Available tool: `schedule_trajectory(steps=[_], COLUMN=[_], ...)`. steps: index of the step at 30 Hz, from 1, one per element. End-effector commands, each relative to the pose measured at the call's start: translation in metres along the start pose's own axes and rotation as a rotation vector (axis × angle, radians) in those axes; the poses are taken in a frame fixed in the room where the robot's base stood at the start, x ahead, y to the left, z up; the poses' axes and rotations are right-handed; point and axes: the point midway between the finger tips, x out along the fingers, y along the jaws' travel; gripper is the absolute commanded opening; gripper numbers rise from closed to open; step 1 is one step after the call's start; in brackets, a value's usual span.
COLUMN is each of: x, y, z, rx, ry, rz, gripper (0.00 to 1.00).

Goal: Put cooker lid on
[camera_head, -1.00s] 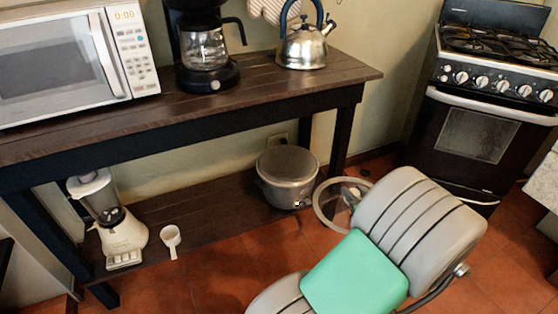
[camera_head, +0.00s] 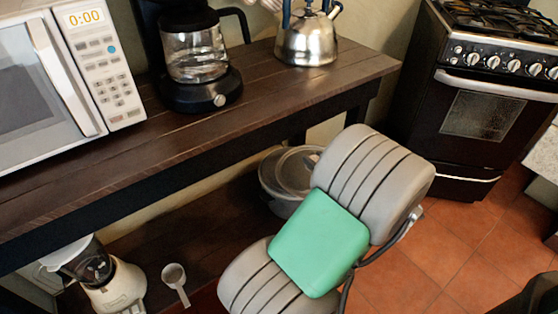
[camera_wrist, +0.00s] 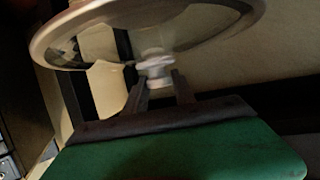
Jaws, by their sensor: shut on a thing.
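The glass lid with a metal rim (camera_wrist: 150,25) fills the top of the wrist view. My gripper (camera_wrist: 158,80) is shut on the lid's pale knob (camera_wrist: 155,66). In the head view the lid (camera_head: 292,170) appears over the grey cooker pot (camera_head: 275,202) on the lower shelf. My grey and green arm covers the right side of the pot and most of my gripper. I cannot tell whether the lid touches the pot's rim.
The dark wooden tabletop (camera_head: 200,130) overhangs the lower shelf (camera_head: 190,225). A blender (camera_head: 115,285) and a white measuring cup (camera_head: 175,280) are at lower left. A kettle (camera_head: 307,40), coffee maker (camera_head: 198,65) and microwave (camera_head: 60,80) stand above. A stove (camera_head: 485,100) is at right.

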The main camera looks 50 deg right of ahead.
Motion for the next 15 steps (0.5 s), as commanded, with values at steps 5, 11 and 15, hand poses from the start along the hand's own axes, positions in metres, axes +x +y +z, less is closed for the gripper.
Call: schedule_trajectory(steps=[5,11,15], x=[0.026,0.089,0.127], y=[-0.003,-0.001,0.003], z=[0.003,0.008,0.025], rx=[-0.006,-0.008,-0.003], ry=[0.002,0.003,0.001], rz=[-0.011,-0.016,-0.012], gripper=[0.00,0.00,0.00])
